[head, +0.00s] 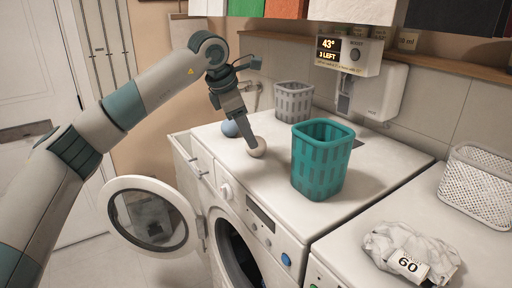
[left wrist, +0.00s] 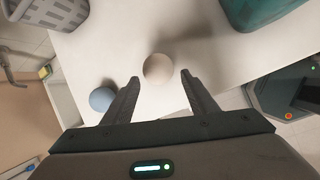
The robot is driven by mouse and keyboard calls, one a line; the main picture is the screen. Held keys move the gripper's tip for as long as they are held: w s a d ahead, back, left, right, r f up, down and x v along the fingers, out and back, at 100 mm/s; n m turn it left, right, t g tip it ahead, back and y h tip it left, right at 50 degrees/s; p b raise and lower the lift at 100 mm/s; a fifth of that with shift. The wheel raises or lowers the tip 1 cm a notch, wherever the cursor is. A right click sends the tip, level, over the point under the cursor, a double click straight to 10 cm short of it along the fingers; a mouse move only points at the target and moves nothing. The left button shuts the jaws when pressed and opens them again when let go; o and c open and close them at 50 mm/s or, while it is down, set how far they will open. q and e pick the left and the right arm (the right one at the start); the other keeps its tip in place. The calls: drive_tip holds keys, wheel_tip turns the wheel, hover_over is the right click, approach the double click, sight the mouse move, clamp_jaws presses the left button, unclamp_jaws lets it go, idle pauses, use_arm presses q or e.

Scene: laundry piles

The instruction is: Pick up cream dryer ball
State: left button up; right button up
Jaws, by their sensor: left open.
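The cream dryer ball (head: 257,147) rests on top of the white washing machine, near its left edge. In the left wrist view the cream ball (left wrist: 157,69) lies between and slightly beyond the tips of my left gripper (left wrist: 160,80). My left gripper (head: 249,146) points down at the ball in the head view, with its fingers apart and clear space on both sides of the ball. A blue ball (head: 230,128) sits just beside it, outside the fingers; it also shows in the left wrist view (left wrist: 102,99). My right gripper is not in view.
A teal basket (head: 321,172) stands right of the ball and a grey basket (head: 293,102) behind. The washer door (head: 150,214) hangs open. On the right machine are a crumpled white cloth (head: 410,250) tagged 60 and a white basket (head: 480,183).

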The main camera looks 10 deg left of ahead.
use_arm(q)
drive_tip(key=shift+w+b+x, duration=0.1)
drive_tip(key=shift+b+x, duration=0.1)
drive_tip(key=shift+x, duration=1.1)
drive_tip(key=shift+w+b+x, duration=0.15)
drive_tip(key=shift+x, duration=1.15)
drive_tip(key=shift+r, duration=0.1)
drive_tip(key=c, duration=0.8)
